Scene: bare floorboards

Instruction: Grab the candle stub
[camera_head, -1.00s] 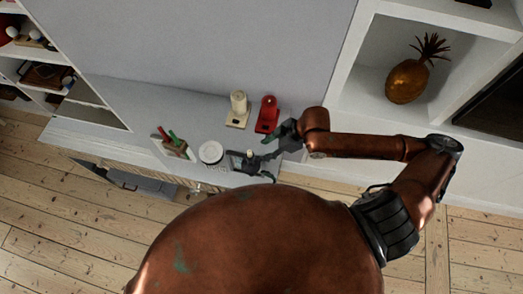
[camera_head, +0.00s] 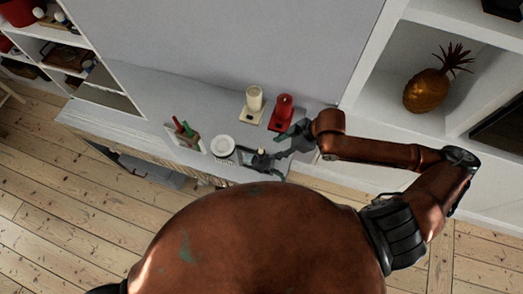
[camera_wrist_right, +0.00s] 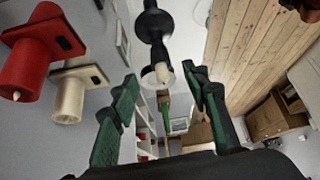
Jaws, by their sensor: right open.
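A small pale candle stub (camera_wrist_right: 162,72) shows as a cream tip at the end of a black candle holder (camera_wrist_right: 155,25) in the right wrist view. In the head view the dark holder (camera_head: 262,160) stands on the white cabinet top, partly hidden by my gripper. My right gripper (camera_wrist_right: 160,85) is open, with green-padded fingers. In the wrist view the stub lies between the fingers and beyond their tips, with no contact visible. In the head view the right gripper (camera_head: 272,158) is right beside the holder. My left gripper is out of view.
A cream candle (camera_head: 254,98) and a red candle (camera_head: 284,106) stand on bases at the back. A round white object (camera_head: 222,146) and a holder with red and green items (camera_head: 184,133) stand left. A pineapple ornament (camera_head: 426,90) sits in the right shelf.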

